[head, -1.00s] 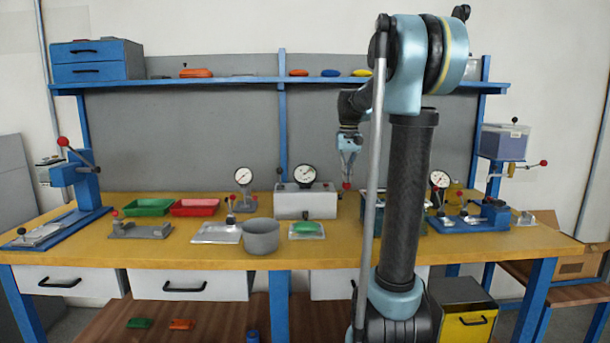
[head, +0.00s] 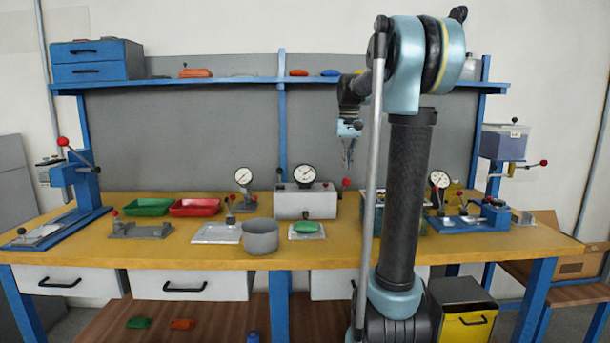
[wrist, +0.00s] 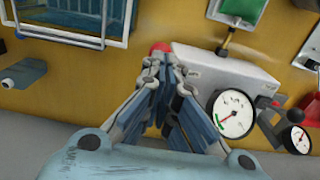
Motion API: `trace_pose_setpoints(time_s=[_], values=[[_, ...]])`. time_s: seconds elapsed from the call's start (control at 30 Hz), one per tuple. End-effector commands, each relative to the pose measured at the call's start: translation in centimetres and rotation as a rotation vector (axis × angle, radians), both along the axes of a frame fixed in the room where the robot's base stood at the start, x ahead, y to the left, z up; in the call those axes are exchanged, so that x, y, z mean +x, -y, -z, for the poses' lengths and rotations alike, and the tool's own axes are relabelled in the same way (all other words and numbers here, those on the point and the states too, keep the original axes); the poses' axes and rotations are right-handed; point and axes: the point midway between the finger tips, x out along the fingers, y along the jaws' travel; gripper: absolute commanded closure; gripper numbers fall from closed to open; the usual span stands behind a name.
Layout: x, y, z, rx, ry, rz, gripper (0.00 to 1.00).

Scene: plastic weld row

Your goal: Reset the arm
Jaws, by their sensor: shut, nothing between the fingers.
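My gripper (head: 347,162) hangs above the back of the bench in the head view, pointing down, clear of the bench top. It is shut and empty. In the wrist view its fingers (wrist: 162,65) come together near a red knob (wrist: 160,47) beside the white gauge box (wrist: 215,72). The same red knob (head: 346,183) shows below and close to the fingertips in the head view. Whether they touch cannot be told from the wrist view, but a small gap shows in the head view. My arm stands in front of the bench's right half and hides part of it.
The white gauge box (head: 306,204) stands below and left of the gripper. A green part (head: 306,227), a grey bucket (head: 261,236) and red and green trays (head: 195,207) lie left. A blue shelf (head: 230,83) runs behind. A blue-framed fixture (wrist: 75,20) stands alongside.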

Motion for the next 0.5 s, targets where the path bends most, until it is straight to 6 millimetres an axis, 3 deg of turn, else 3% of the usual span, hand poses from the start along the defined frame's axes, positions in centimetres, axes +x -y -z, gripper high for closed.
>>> trace_pose_setpoints(time_s=[0.27,0.37,0.5], values=[[-0.8,0.0,0.2,0.0,0.003,0.0,1.0],[-2.7,0.0,0.8,0.0,0.012,-0.001,1.0],[-6.6,0.1,2.2,0.0,0.032,-0.003,1.0]])
